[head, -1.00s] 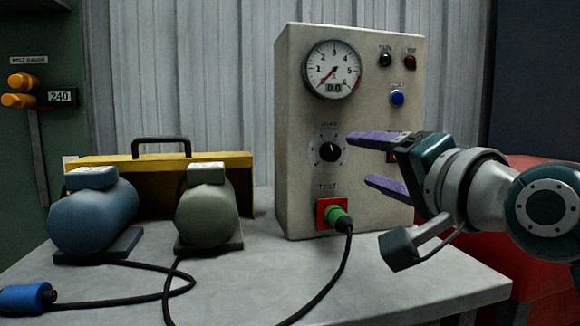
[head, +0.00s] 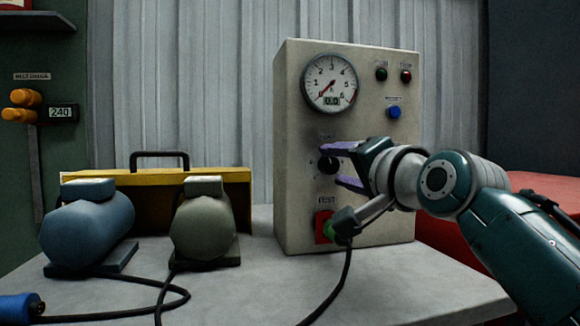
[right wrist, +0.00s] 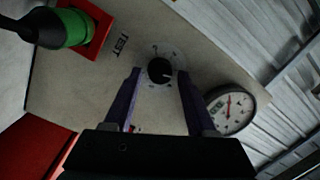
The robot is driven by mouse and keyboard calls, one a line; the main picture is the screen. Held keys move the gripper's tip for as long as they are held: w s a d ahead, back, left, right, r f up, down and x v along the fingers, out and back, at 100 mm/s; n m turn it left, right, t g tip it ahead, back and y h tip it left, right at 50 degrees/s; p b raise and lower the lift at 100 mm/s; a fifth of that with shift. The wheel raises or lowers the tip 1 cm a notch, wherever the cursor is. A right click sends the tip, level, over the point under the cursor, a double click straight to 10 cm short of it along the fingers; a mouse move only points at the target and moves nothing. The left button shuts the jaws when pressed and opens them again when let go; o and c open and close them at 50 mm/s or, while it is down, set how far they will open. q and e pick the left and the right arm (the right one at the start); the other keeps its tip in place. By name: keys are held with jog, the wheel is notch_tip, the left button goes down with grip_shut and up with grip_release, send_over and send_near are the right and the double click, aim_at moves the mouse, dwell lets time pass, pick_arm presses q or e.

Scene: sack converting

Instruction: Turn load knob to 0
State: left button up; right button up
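The black load knob (head: 328,164) sits on the front of the beige test box (head: 300,215), below the round gauge (head: 330,82) whose digital window reads 0.0. My right gripper (head: 333,163) is open in front of the knob, its purple fingers pointing at the panel. In the right wrist view the knob (right wrist: 160,70) lies between and just beyond the open fingertips (right wrist: 158,75), with clear gaps to both; I cannot see any contact. The white dial around it has marks too small to read. My left gripper is not in view.
A green plug (head: 333,231) with a black cable is in the red TEST socket below the knob. A blue button (head: 393,112) and two lamps are at the upper right. A blue motor (head: 88,228), a grey motor (head: 203,226) and a yellow case (head: 158,205) stand left.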

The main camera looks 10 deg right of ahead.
grip_shut()
dwell(0.4)
